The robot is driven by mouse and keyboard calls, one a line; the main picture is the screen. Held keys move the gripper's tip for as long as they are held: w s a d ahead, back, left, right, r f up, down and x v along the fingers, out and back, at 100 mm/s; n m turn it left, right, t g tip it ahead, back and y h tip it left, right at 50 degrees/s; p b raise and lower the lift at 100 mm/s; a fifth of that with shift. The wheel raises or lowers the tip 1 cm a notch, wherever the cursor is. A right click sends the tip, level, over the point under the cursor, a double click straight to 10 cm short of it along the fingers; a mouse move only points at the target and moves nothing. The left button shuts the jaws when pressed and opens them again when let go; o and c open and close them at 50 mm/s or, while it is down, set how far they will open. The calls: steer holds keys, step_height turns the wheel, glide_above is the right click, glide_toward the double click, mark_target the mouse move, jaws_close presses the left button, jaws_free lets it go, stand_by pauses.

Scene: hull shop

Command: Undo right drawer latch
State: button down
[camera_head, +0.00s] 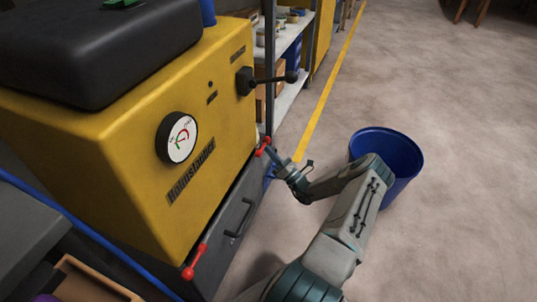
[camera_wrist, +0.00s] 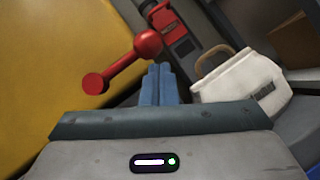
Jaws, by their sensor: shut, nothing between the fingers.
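The right drawer latch, a red handle with a ball end (camera_head: 263,147), sits at the far right end of the dark drawer (camera_head: 235,215) under the yellow machine (camera_head: 130,130). The red latch (camera_wrist: 123,66) also shows in the wrist view, slanting across the upper left. My gripper (camera_wrist: 158,68) is shut and empty, its blue fingertips just below and right of the latch's ball. I cannot tell whether they touch it. In the head view, my gripper (camera_head: 272,152) is close beside the right latch. The left red latch (camera_head: 195,262) is at the near end of the drawer.
Shelving (camera_head: 290,40) stands behind the machine. A black lever (camera_head: 270,79) sticks out above the right latch. The wrist view shows a white bag-like thing (camera_wrist: 240,90). Floor at right is open.

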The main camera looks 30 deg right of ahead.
steer(key=shift+d+r, duration=0.25)
steer(key=shift+d, duration=0.05)
steer(key=shift+d+r, duration=0.2)
steer(key=shift+d, duration=0.1)
steer(key=shift+f, duration=0.1)
steer(key=s+d+f, duration=0.3)
steer(key=s+f, duration=0.5)
steer(key=f, duration=0.1)
steer(key=shift+s+d+f+b, duration=0.2)
steer(key=shift+s+f+b, duration=0.15)
steer(key=shift+b, duration=0.1)
steer(key=shift+w, duration=0.1)
